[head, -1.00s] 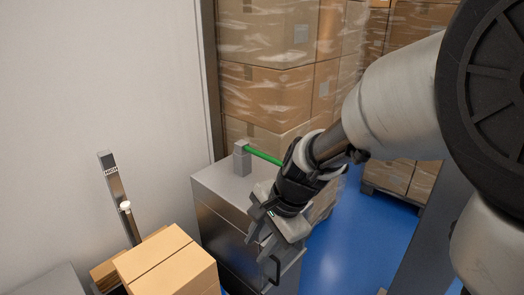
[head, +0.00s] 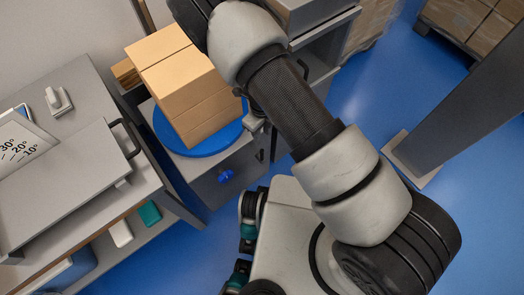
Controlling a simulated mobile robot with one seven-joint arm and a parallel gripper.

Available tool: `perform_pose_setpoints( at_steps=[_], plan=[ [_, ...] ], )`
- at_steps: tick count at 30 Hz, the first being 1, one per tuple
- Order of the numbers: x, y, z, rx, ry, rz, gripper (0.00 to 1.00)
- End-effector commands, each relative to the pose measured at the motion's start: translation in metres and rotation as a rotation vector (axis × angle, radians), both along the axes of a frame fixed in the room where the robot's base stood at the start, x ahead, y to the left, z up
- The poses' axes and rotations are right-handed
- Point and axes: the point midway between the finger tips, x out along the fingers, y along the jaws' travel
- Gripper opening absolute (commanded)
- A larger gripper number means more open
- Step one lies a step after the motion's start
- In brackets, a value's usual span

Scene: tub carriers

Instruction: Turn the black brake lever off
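I cannot identify the black brake lever with certainty. A small black bar (head: 260,155) shows at the right side of a grey cabinet (head: 200,182) that carries a blue turntable (head: 172,141). A blue knob (head: 226,177) is on the cabinet's front. A small grey part, seemingly my gripper (head: 256,121), shows at the turntable's right edge, beside my forearm. My arm hides most of it, and its fingers cannot be made out. I see no clear contact with the black bar.
Stacked cardboard boxes (head: 184,83) stand on the turntable. At left is a grey bench (head: 85,88) with an angle scale (head: 20,150), a black-handled panel (head: 65,185) and a shelf below. A grey post (head: 455,115) stands at right. Blue floor (head: 395,75) is open between.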

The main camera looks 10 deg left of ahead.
Motion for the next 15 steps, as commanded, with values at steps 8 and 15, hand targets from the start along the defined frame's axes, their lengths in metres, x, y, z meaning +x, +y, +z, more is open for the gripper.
perform_pose_setpoints(
  at_steps=[8,15],
  plan=[
    [-0.001,-0.001,-0.067,-0.002,0.003,0.002,0.31],
    [-0.001,-0.001,-0.115,-0.001,0.002,0.002,0.31]
  ],
)
